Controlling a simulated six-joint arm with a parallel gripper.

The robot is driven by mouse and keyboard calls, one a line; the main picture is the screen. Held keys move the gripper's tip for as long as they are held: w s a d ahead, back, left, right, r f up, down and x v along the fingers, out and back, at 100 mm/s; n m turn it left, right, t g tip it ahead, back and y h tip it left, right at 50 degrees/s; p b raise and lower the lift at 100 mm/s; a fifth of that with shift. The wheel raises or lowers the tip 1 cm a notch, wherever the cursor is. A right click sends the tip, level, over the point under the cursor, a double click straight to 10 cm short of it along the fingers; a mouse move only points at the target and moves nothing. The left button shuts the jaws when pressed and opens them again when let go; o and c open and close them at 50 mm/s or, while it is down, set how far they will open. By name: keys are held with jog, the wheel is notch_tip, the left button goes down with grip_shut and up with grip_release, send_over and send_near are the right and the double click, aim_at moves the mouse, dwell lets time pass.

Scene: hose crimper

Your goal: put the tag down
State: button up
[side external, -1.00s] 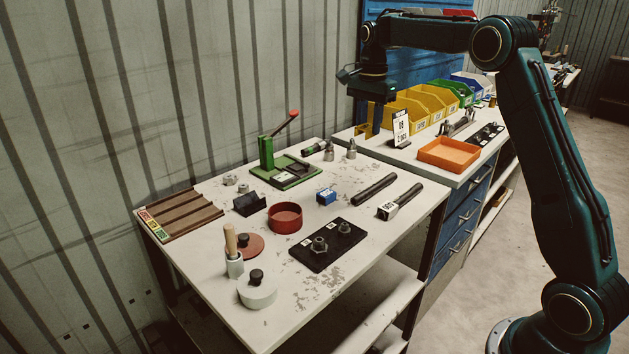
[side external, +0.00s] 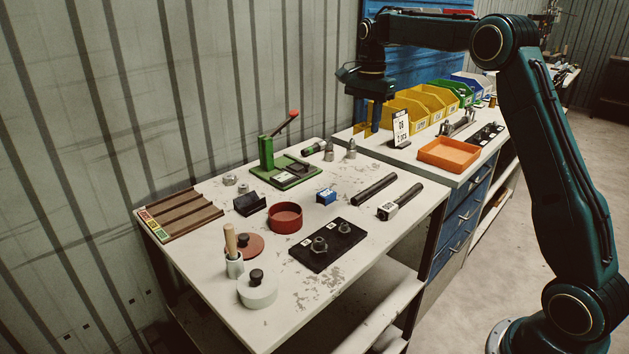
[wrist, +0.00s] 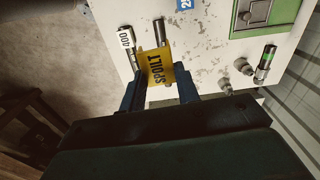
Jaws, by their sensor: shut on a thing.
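A yellow tag with the black word SPOILT (wrist: 157,66) shows in the wrist view between the two blue fingers of my gripper (wrist: 160,76). The gripper is shut on it. In the side view my gripper (side external: 376,118) points down over the far bench, beside the yellow bins. I cannot clearly make out the tag there. In the wrist view the tag appears in front of the near bench's edge and covers part of the dark rods. I cannot tell whether it touches any surface.
Yellow bins (side external: 410,110) stand behind. The near bench holds a green press (side external: 284,170), a red bowl (side external: 285,217), a black plate (side external: 327,247) and two dark rods (side external: 374,188).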

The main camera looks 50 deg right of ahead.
jog(key=s+a+f+n, duration=0.2)
jog(key=a+f+n, duration=0.2)
jog(key=a+n, duration=0.1)
jog(key=s+a+f+n, duration=0.3)
jog(key=a+f+n, duration=0.2)
jog(key=a+n, duration=0.1)
jog(key=s+a+f+n, duration=0.2)
jog(key=a+f+n, duration=0.2)
jog(key=a+n, duration=0.1)
jog(key=shift+s+a+f+n, duration=0.1)
jog(key=shift+s+a+n, duration=0.05)
jog(key=shift+a, duration=0.3)
jog(key=shift+s+a+f+n, duration=0.1)
jog(key=shift+s+a+n, duration=0.05)
jog(key=shift+a, duration=0.3)
jog(key=shift+s+a+f+n, duration=0.3)
jog(key=shift+s+a+n, duration=0.05)
jog(key=shift+s+n, duration=0.05)
jog(key=w+a+r, duration=0.2)
jog(key=w+r, duration=1.3)
jog(key=w, duration=0.1)
jog(key=shift+w+a+r, duration=0.25)
jog(key=shift+a+r, duration=0.1)
jog(key=shift+a, duration=0.05)
jog(key=shift+f, duration=0.15)
